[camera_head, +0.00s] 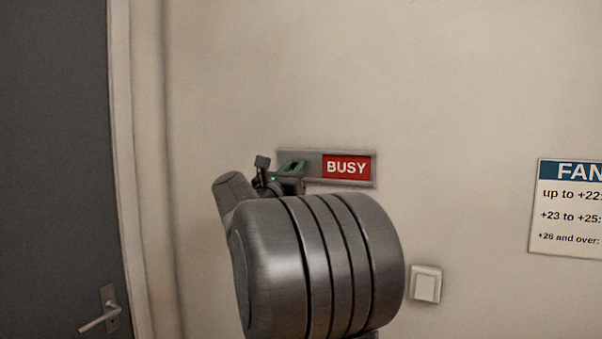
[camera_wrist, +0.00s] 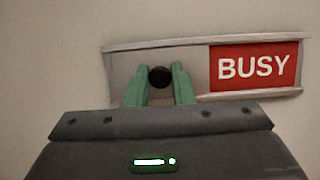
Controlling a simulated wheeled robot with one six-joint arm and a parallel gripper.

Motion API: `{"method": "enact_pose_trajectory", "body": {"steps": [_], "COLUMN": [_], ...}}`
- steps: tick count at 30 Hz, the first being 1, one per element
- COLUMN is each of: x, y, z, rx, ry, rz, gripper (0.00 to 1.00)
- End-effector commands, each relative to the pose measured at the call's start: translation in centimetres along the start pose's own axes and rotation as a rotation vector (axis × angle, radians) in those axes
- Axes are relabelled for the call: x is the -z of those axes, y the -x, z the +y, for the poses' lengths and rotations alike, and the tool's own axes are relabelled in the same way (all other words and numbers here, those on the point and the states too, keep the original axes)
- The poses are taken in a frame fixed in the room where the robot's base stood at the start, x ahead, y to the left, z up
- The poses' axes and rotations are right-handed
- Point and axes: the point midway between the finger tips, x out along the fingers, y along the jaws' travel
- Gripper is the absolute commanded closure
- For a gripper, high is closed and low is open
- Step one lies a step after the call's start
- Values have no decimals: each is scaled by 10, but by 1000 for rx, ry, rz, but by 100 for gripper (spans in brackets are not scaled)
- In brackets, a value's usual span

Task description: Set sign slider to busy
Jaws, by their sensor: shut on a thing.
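The sign (camera_head: 348,182) is on the wall, a grey frame with a red panel reading BUSY (camera_head: 346,167) uncovered on its right side. In the wrist view the red BUSY panel (camera_wrist: 254,66) is fully readable. The grey slider plate (camera_wrist: 195,62) covers the left part of the sign and carries a dark round knob (camera_wrist: 160,77). My gripper (camera_wrist: 160,88) has green fingers on both sides of the knob and is shut on it. In the head view my gripper (camera_head: 291,168) is at the sign's left half, and my arm hides the sign's lower left.
A white wall switch (camera_head: 425,284) is below and right of the sign. A fan notice (camera_head: 566,208) hangs at the right edge. A dark door (camera_head: 55,150) with a handle (camera_head: 100,316) is at the left. The wall above the sign is bare.

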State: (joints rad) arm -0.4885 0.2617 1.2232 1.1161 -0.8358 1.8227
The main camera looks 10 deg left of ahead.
Motion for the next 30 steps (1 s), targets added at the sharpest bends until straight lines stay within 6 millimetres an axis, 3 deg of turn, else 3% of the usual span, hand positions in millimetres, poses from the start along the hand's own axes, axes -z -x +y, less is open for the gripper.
{"method": "enact_pose_trajectory", "body": {"steps": [3,4,7,19,23,30], "x": [-2,-2,-2,0,2,2], "y": [0,0,0,9,32,89], "z": [2,2,2,1,1,1], "rx": [-6,-6,-6,-5,-7,-9], "ry": [-2,-2,-2,-1,-2,-4], "rz": [-2,-2,-2,-1,-2,-2], "gripper": [100,77,58,58,58,58]}}
